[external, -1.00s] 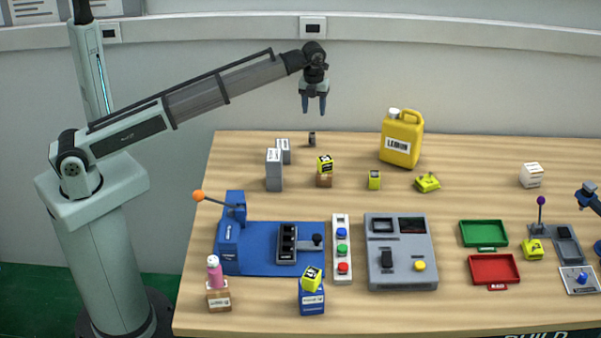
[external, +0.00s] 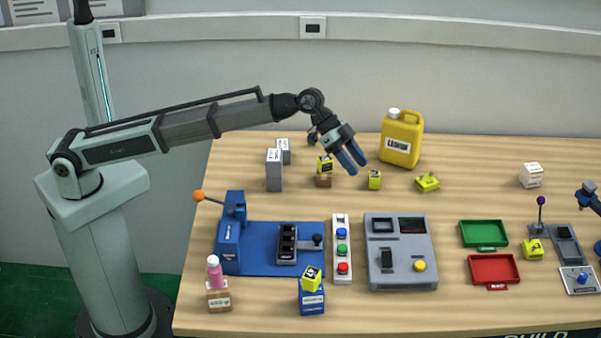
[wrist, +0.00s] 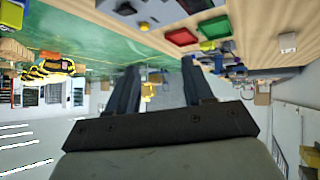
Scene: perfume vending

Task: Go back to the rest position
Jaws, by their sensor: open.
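My gripper (external: 351,159) is open and empty in the external view. It hangs in the air over the back middle of the table, tilted with its fingers pointing down and to the right. It appears just left of the yellow LEMON jug (external: 402,140) and near a small yellow box (external: 375,180). In the wrist view my gripper's two fingers (wrist: 160,82) are spread apart with nothing between them. The wrist view looks out across the room, with the table tilted along its top.
A yellow box on a brown block (external: 324,181) and grey boxes (external: 274,170) stand left of the gripper. A blue lever station (external: 229,232), a button strip (external: 342,250), a grey control panel (external: 401,273) and green (external: 483,235) and red (external: 494,269) trays stand nearer the front.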

